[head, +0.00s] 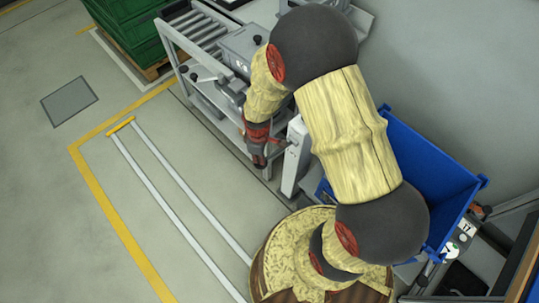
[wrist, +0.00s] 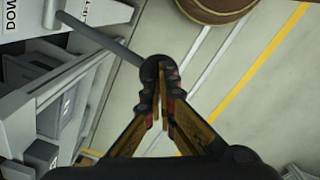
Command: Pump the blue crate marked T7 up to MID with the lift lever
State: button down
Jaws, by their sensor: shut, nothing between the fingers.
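The blue crate (head: 432,160) is at the right in the head view, partly behind my arm; no T7 mark is readable. A pale upright lift housing (head: 294,158) stands left of it. In the wrist view the lift lever (wrist: 98,38) is a grey rod running from the housing at the upper left to my gripper (wrist: 158,75). My gripper, also in the head view (head: 259,162), is shut with nothing between its fingers. Its tips are at the lever's end; I cannot tell whether they touch it. The lift's height and any MID mark are not visible.
A grey roller-top cart (head: 205,45) stands behind my gripper in the head view. Green crates (head: 130,28) are on a pallet at the upper left. A wall closes the right side.

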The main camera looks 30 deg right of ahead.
aim_at(258, 167)
jog(key=shift+s+a+f+b, duration=0.1)
jog(key=shift+a+f+b, duration=0.15)
jog(key=shift+f+b, duration=0.4)
jog(key=shift+f, duration=0.25)
jog(key=shift+a+f+b, duration=0.2)
jog(key=shift+f+b, duration=0.1)
jog(key=shift+f, duration=0.5)
jog(key=shift+s, duration=0.1)
jog(key=shift+a+f+b, duration=0.1)
jog(key=shift+f+b, duration=0.45)
jog(key=shift+f, duration=0.3)
jog(key=shift+f+b, duration=0.55)
jog(key=shift+f, duration=0.35)
jog(key=r+p, duration=0.2)
jog(key=r, duration=0.1)
jog(key=r+p, duration=0.2)
jog(key=d+r+p, duration=0.1)
jog(key=r+p, duration=0.1)
jog(key=r, duration=0.1)
jog(key=shift+w+r, duration=0.2)
jog(key=shift+r, duration=0.15)
